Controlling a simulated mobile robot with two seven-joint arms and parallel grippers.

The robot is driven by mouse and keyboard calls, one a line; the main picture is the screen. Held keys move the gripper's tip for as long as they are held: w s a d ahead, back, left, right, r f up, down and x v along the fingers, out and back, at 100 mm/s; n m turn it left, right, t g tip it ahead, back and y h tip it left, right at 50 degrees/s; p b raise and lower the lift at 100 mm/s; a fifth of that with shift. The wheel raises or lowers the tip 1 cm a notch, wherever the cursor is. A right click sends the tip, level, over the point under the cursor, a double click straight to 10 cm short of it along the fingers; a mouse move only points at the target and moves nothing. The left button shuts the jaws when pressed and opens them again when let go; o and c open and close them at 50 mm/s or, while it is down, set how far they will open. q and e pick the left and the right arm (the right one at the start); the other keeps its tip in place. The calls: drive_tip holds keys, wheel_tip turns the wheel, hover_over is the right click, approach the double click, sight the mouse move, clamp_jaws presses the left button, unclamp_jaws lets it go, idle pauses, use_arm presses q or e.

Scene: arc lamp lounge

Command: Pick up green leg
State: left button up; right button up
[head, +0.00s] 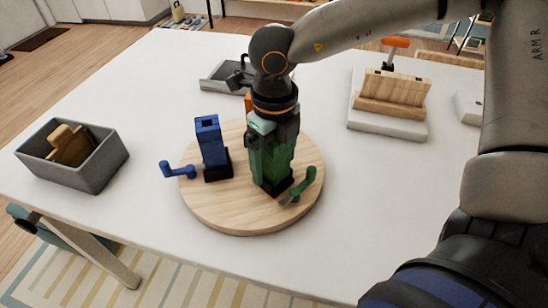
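A tall green block (268,163) stands upright in a dark base on a round wooden board (235,218), right of the board's middle. A small bent green piece (304,185) lies at its lower right. I cannot tell from the picture which of these is called the leg. My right gripper (272,128) points straight down at the top of the green block and overlaps it. Its fingers are dark against the block, so their gap and any contact are unclear. My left gripper is not in view.
An orange thing (248,103) is partly hidden behind my gripper. A grey bin (88,178), grey tray (219,78) and wooden rack (394,94) surround the board on the white table (375,190).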

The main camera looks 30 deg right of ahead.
clamp_jaws()
idle(0.5)
